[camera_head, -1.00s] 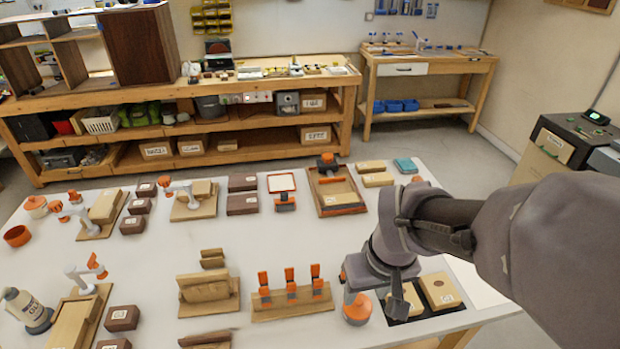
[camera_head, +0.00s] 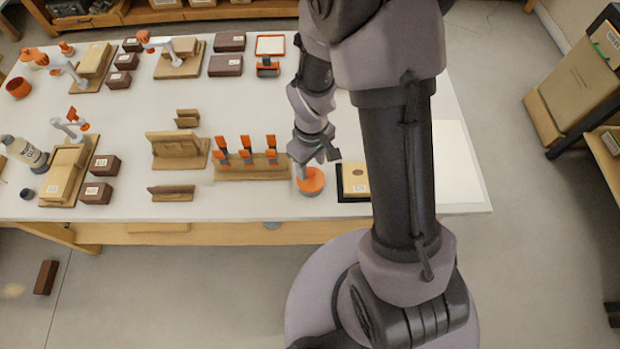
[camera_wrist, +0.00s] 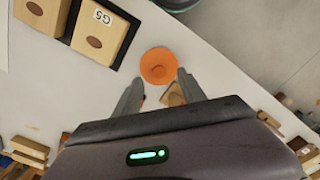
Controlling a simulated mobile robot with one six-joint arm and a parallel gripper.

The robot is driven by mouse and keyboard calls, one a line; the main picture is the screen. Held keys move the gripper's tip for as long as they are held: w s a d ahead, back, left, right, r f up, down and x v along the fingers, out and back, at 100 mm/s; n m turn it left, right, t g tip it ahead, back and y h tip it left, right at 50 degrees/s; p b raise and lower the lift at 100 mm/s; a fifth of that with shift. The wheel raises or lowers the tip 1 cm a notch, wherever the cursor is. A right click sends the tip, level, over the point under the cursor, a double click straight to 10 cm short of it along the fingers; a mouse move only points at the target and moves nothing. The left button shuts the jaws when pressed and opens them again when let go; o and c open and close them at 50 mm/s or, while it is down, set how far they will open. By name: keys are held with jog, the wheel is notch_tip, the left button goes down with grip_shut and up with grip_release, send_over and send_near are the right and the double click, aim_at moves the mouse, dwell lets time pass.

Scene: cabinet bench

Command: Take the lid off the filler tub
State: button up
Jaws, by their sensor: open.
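A round tub with an orange lid (camera_head: 311,181) stands near the table's front edge, just right of the rack of orange-handled tools. The lid is on it, and my gripper (camera_head: 318,158) is close above it. In the wrist view the orange lid (camera_wrist: 159,66), with a small round knob at its middle, lies just beyond and between the fingertips of my gripper (camera_wrist: 158,88). The fingers are apart with nothing held. I cannot tell how high they are above the lid. The tub's body is mostly hidden under the lid.
A black tray (camera_head: 347,193) with wooden blocks lies right of the tub, partly behind my arm. The tool rack (camera_head: 250,168) stands close on the left. The table's right end (camera_head: 455,160) is clear.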

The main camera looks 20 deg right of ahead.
aim_at(311, 175)
jog(key=f, duration=0.1)
jog(key=f+b, duration=0.1)
jog(key=f, duration=0.1)
jog(key=f+b, duration=0.1)
jog(key=f, duration=0.1)
jog(key=shift+w+d, duration=0.1)
jog(key=shift+w, duration=0.15)
jog(key=shift+s+r, duration=0.1)
jog(key=shift+c, duration=1)
grip_shut()
